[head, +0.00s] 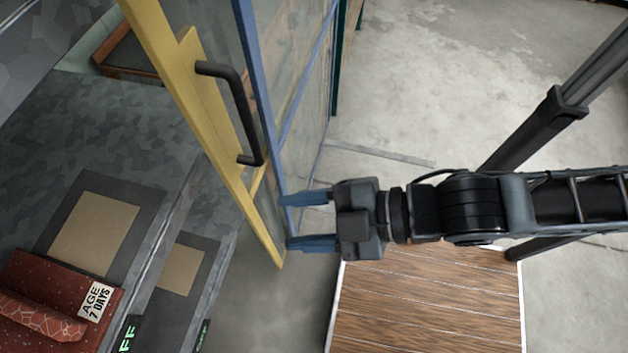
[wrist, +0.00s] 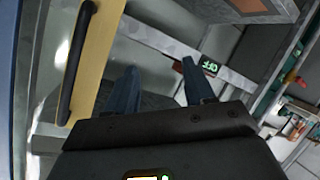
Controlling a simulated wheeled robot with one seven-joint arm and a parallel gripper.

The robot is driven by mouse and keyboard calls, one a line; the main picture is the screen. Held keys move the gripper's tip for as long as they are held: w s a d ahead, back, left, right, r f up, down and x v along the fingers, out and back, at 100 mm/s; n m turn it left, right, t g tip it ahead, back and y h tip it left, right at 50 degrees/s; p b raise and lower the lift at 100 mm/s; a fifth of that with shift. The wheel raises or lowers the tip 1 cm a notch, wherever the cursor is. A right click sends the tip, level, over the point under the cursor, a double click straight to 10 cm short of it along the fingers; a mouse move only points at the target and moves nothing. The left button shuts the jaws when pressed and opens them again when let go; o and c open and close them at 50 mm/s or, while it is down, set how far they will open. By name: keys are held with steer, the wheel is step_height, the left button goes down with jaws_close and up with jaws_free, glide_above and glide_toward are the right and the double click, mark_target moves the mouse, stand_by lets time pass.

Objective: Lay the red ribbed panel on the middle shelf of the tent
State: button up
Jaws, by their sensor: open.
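A dark red speckled panel (head: 45,285) lies at the lower left of the head view, cut off by the edge. It has a raised rib (head: 35,315) and a label reading "AGE 7 DAYS" (head: 95,300). Grey mottled shelf surfaces (head: 120,120) lie behind a yellow-framed door (head: 165,75) with a black bar handle (head: 240,110). The handle also shows in the wrist view (wrist: 76,62). My gripper (head: 290,222) is open, its blue fingers pointing left at the door's lower edge. No held object shows between the fingers in the wrist view (wrist: 160,72). I cannot tell whether they touch the door.
A blue-framed clear pane (head: 290,70) stands beside the yellow frame. Dark mats with tan squares (head: 95,235) lie at the left. A brown slatted surface (head: 430,305) is below my arm. Bare concrete floor (head: 430,90) is open at upper right. A green "OFF" display (wrist: 210,67) shows.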

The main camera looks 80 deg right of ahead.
steer(key=s+d+r+m+t+h, duration=0.1)
steer(key=s+d+r+m+h, duration=0.1)
steer(key=m, duration=0.6)
steer(key=s+d+r, duration=0.1)
steer(key=s+r, duration=0.1)
steer(key=s, duration=0.1)
steer(key=shift+s+d+r+m, duration=0.2)
steer(key=shift+s+r+m, duration=0.1)
steer(key=shift+r+m, duration=0.1)
steer(key=shift+c, duration=0.5)
